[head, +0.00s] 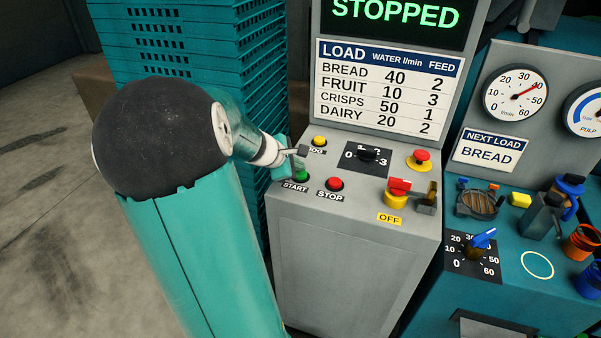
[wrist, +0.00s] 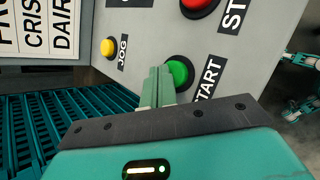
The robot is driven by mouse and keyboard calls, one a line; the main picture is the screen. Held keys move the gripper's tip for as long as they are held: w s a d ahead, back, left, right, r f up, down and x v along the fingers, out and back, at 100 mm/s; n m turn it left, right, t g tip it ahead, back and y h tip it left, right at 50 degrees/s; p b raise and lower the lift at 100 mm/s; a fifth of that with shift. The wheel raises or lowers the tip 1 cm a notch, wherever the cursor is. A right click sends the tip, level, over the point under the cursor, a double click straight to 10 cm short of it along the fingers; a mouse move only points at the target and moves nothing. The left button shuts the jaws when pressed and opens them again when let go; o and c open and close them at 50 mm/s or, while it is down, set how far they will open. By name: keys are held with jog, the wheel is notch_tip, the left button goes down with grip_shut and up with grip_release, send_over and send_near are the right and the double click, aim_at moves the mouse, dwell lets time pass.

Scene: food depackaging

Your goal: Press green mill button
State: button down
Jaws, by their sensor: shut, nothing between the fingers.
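The green START button (head: 302,175) sits on the sloped grey control panel, at the lower left above its START label. It also shows in the wrist view (wrist: 181,72), just right of my fingertips. My gripper (wrist: 159,72) is shut and empty, with its fingers together and their tips at the left edge of the green button in the picture. I cannot tell whether the fingertips touch the button. The screen (head: 397,14) reads STOPPED.
A red STOP button (head: 334,184) is close by, and a yellow JOG button (head: 319,141) is above. A dial (head: 367,155), a red emergency knob (head: 421,157) and a red-yellow switch (head: 397,194) are further right. Teal stacked crates (head: 200,45) stand left of the panel.

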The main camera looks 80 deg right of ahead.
jog(key=shift+f, duration=0.5)
dwell(0.5)
jog(key=shift+r, duration=0.95)
jog(key=shift+r, duration=2.5)
